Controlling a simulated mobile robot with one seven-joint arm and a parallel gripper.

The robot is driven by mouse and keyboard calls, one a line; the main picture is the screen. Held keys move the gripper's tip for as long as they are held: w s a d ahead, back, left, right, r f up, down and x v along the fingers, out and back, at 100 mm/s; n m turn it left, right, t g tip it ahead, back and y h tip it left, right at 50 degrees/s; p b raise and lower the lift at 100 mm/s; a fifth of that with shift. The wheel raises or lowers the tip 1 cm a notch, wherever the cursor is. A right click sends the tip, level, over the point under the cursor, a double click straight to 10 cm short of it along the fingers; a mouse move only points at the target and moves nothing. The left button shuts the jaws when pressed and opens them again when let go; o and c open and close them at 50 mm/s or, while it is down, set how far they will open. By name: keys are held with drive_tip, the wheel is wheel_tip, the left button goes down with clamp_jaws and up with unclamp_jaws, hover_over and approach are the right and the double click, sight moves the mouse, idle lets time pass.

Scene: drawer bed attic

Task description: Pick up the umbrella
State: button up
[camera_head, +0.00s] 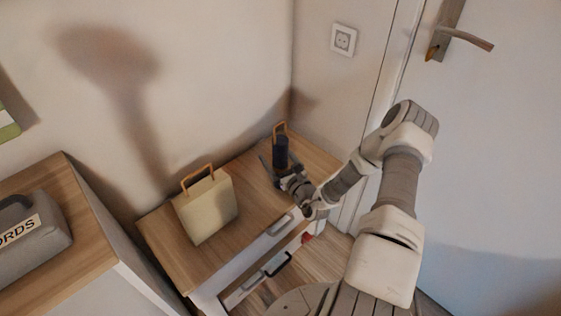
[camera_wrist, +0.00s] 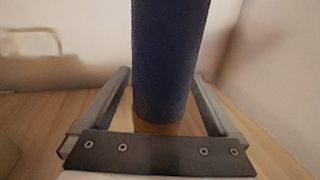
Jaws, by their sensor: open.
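The umbrella (camera_head: 281,152) is a dark blue upright cylinder with an orange-brown looped handle on top. It stands near the back right corner of the wooden dresser top. My gripper (camera_head: 281,170) is open and low over that top, reaching in from the front. In the wrist view the umbrella's blue body (camera_wrist: 168,60) rises between the two spread fingers of my gripper (camera_wrist: 161,75). A narrow gap shows on each side by its base, and I see no clear contact. Its handle is outside the wrist view.
A cream bag (camera_head: 206,207) with a brown handle stands to the left on the dresser (camera_head: 165,245). A drawer at its front seems partly open. A grey case (camera_head: 35,240) lies on the cabinet at far left. Walls lie close behind the umbrella; a white door (camera_head: 490,160) is at right.

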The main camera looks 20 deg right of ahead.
clamp_jaws()
idle(0.4)
drive_tip(key=shift+r, duration=0.1)
